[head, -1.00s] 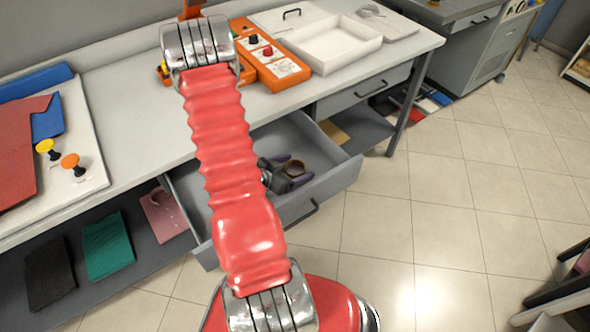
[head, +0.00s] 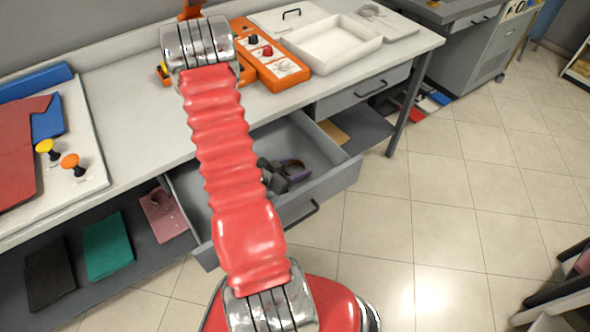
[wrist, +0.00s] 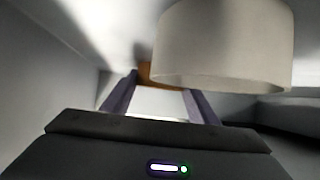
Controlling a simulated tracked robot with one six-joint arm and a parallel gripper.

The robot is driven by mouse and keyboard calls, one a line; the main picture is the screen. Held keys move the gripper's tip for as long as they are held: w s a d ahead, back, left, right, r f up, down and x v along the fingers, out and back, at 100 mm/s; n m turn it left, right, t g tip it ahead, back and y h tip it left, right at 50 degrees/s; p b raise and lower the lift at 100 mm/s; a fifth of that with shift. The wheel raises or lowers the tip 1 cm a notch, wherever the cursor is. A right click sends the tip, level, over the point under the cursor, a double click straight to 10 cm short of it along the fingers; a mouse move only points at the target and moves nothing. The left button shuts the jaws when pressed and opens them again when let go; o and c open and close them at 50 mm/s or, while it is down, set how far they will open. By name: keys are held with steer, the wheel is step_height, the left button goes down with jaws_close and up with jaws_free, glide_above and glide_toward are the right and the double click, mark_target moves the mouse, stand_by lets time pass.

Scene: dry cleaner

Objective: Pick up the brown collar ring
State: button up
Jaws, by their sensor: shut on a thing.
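The brown collar ring (head: 291,164) is small and partly hidden by my gripper inside the open drawer (head: 331,187) in the head view. My gripper (head: 290,172) is down in the drawer, its purple fingers at the ring. In the wrist view a strip of the brown ring (wrist: 150,74) shows between the fingertips of my gripper (wrist: 160,84), which is shut on it. A pale, cream cylindrical thing (wrist: 225,45) fills the upper right of the wrist view and hides part of the ring.
The drawer walls stand close around my gripper. The worktop (head: 125,103) above holds an orange control box (head: 262,62) and a white tray (head: 333,42). Folded cloths lie on the shelf below, left of the drawer.

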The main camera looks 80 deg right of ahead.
steer(key=shift+r, duration=0.1)
step_height(320, 180, up, 18)
stand_by(1.2)
